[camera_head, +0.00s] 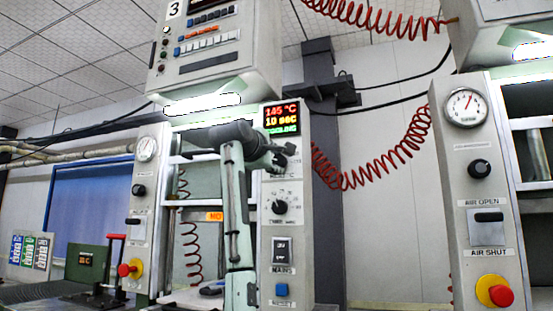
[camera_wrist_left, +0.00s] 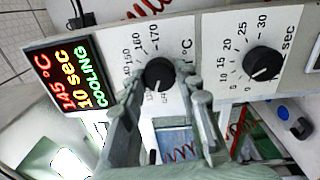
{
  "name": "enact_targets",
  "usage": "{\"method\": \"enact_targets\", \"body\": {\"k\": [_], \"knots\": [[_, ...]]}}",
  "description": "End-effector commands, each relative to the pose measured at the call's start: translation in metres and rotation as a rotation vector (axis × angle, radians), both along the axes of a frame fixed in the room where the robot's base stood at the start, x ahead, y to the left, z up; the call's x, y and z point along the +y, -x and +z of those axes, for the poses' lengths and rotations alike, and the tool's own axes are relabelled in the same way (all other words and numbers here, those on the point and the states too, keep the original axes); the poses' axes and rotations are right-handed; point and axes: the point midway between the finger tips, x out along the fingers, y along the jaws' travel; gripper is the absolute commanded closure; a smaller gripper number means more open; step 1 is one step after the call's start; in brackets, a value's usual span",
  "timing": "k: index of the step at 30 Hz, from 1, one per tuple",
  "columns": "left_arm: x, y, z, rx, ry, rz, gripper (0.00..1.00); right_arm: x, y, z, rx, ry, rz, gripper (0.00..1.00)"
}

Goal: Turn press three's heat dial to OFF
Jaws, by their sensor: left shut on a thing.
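Press three (camera_head: 215,55), marked with a 3, stands in the middle of the head view. Its heat dial, a black knob on a °C scale, shows in the wrist view (camera_wrist_left: 158,73). The lower scale labels are partly hidden by a finger, so I cannot read the exact setting. My left gripper (camera_head: 276,158) is at the upper dial on the press's right column. In the wrist view its fingers (camera_wrist_left: 165,88) are shut on the heat dial from both sides. The display (camera_head: 282,118) reads 145 °C, 10 sec, COOLING. My right gripper is out of view.
The seconds dial (camera_head: 281,207) sits below the heat dial, with the mains switch (camera_head: 282,250) and a blue button (camera_head: 282,290) lower down. A red coiled hose (camera_head: 370,178) hangs to the right. Another press column (camera_head: 485,150) stands at the right.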

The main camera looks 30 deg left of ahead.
Motion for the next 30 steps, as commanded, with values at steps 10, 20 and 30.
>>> {"method": "enact_targets", "body": {"k": [10,20,30], "knots": [[-0.001,-0.001,-0.001,-0.057,0.259,-0.002,0.97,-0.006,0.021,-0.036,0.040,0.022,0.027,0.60],[0.000,0.000,-0.002,-0.086,0.382,0.001,0.97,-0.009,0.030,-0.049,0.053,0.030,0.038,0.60],[0.000,0.000,-0.003,-0.092,0.404,0.001,0.97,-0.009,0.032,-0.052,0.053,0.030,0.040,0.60]]}}
